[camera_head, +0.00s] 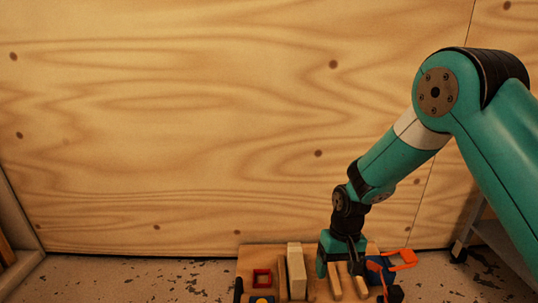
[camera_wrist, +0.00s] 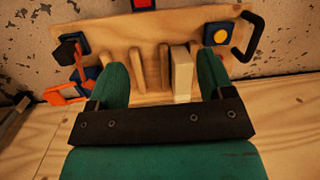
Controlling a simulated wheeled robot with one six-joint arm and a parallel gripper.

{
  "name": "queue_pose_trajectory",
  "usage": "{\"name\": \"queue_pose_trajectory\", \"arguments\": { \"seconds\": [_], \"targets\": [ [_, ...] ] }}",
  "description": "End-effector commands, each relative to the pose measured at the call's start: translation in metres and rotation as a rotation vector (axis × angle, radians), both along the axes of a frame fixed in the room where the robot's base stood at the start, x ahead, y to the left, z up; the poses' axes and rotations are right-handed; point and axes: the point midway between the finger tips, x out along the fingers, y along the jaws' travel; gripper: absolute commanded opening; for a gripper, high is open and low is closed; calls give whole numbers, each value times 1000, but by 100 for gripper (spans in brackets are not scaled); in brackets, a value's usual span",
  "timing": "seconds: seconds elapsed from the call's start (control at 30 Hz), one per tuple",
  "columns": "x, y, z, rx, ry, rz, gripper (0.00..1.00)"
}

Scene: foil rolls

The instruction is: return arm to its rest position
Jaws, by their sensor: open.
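My teal arm reaches down from the right in the head view, and my gripper (camera_head: 330,262) is low over a wooden board (camera_head: 245,262) on the floor. In the wrist view my gripper (camera_wrist: 162,65) has its two teal fingers wide apart. A pale wooden block (camera_head: 297,268) stands upright on the board, left of the gripper in the head view. In the wrist view the block (camera_wrist: 181,75) shows between the fingers, nearer the right one; I cannot tell whether they touch.
The board also bears wooden slats (camera_wrist: 137,68), a red square frame (camera_head: 262,278), a blue plate with a yellow button (camera_wrist: 220,37), a black handle (camera_wrist: 250,38) and an orange-red part (camera_head: 403,259). A plywood wall (camera_head: 200,130) stands behind. A wheeled frame (camera_head: 462,245) is at right.

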Motion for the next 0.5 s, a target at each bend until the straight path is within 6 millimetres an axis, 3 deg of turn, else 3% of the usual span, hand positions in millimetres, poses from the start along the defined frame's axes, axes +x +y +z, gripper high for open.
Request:
{"name": "queue_pose_trajectory", "arguments": {
  "seconds": [0.03,0.2,0.33,0.5],
  "targets": [
    [-8,5,46,29,-26,29,74],
    [-53,18,153,119,-89,138,74],
    [-100,24,221,182,-140,227,74],
    [-159,25,276,243,-196,330,74]
  ]
}}
